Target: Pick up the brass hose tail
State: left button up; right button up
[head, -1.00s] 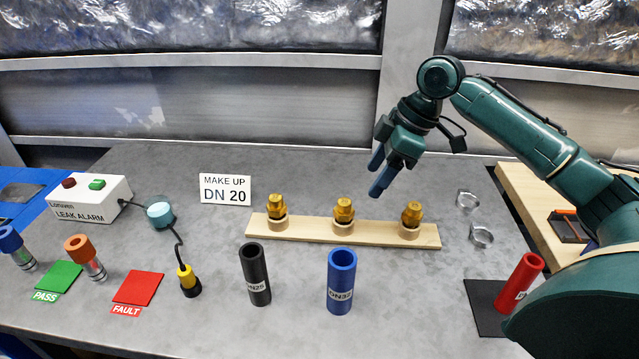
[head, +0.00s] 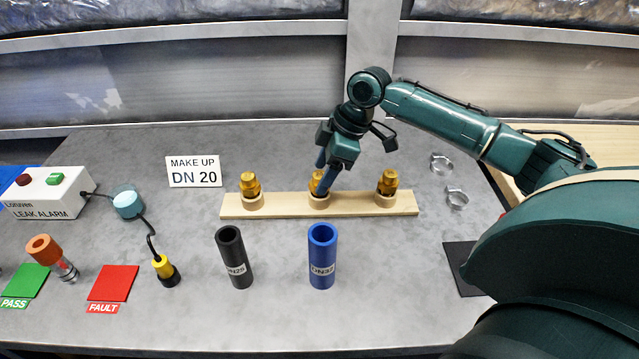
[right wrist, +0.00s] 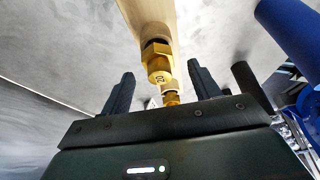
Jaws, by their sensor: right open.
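Three brass hose tails stand in round holders on a wooden rack (head: 285,207): the left one (head: 250,184), the middle one (head: 317,179) and the right one (head: 388,181). My right gripper (head: 321,181) is open with its blue fingers pointing down at the middle hose tail, partly covering it. In the right wrist view a brass hose tail (right wrist: 157,60) with a small marking shows between the open fingers (right wrist: 160,72), and more brass shows beyond it. I cannot tell whether a finger touches it. My left gripper is not in view.
A black DN25 tube (head: 233,257) and a blue DN32 tube (head: 322,256) stand in front of the rack. A "MAKE UP DN 20" sign (head: 194,171) stands behind left. Two metal clamps (head: 441,163) lie right of the rack. A leak alarm box (head: 45,196) is far left.

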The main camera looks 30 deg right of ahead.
jog(key=shift+x, duration=1.3)
jog(key=shift+c, duration=0.5)
jog(key=c, duration=0.9)
